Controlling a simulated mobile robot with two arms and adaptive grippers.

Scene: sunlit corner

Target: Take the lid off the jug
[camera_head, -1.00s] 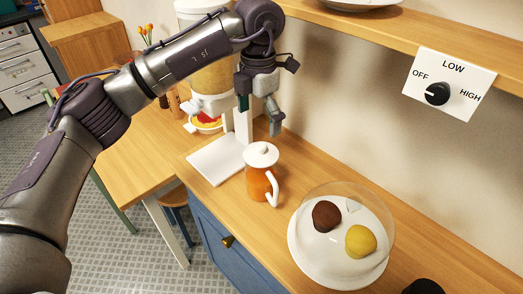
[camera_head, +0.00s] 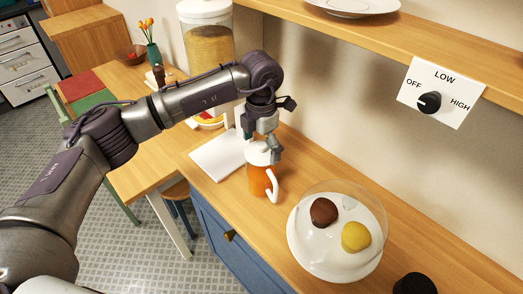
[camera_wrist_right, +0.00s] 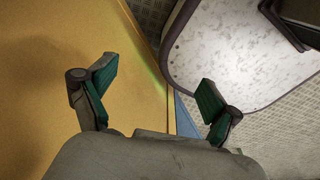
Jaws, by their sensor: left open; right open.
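The orange jug (camera_head: 257,181) stands upright on the wooden counter in the head view, its white handle toward the lower right. Its white lid (camera_head: 257,157) sits on top, partly hidden by my left gripper. My left gripper (camera_head: 262,150) is open, pointing down, with its fingers at the lid; I cannot tell whether they touch it. My right gripper (camera_wrist_right: 155,95) shows in the right wrist view, open and empty, with its two green-padded fingers wide apart.
A clear dome covers a white plate (camera_head: 303,262) with a brown and a yellow ball, right of the jug. A white board (camera_head: 214,160) lies behind the jug. A shelf (camera_head: 440,54) runs above, with a dial panel (camera_head: 457,103) below it.

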